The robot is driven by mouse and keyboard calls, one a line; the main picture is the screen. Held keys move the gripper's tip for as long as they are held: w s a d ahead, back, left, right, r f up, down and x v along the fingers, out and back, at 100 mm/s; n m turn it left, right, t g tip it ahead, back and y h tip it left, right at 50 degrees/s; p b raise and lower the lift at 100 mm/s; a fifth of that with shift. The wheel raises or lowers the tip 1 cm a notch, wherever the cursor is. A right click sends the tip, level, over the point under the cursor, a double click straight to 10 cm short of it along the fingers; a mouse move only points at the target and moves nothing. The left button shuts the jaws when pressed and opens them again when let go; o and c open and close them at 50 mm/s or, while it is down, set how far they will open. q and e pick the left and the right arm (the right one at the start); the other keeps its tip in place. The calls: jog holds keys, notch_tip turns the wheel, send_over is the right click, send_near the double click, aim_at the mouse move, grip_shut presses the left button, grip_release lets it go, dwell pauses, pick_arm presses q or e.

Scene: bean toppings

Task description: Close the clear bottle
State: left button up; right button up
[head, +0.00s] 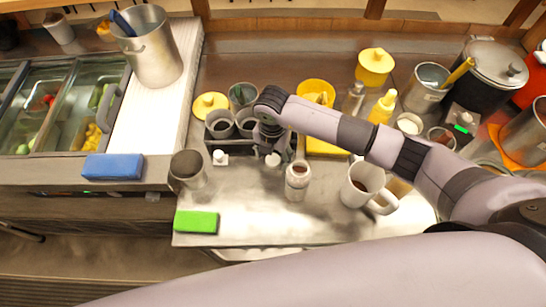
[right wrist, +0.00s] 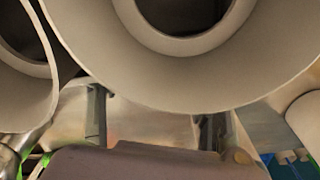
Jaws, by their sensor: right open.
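The clear bottle (head: 297,182) stands upright on the metal counter, with reddish-brown contents and no cap visible on its mouth. A small white piece (head: 220,158) sits in front of the dark rack, and a similar pale piece (head: 273,160) shows just below my right gripper; I cannot tell whether either is the cap. My right gripper (head: 272,145) points down beside the rack, behind and left of the bottle. In the right wrist view its fingers (right wrist: 155,128) are apart with nothing seen between them. My left gripper is out of view.
The dark rack (head: 212,135) holds grey cups (head: 220,124) close to my right gripper; large round rims fill the right wrist view. A white mug (head: 366,187) stands right of the bottle. A metal cup (head: 188,170) and green sponge (head: 197,221) are left. Front counter is mostly clear.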

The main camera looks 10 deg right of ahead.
jog(key=shift+f, duration=0.5)
jog(key=shift+c, duration=0.5)
jog(key=c, duration=0.7)
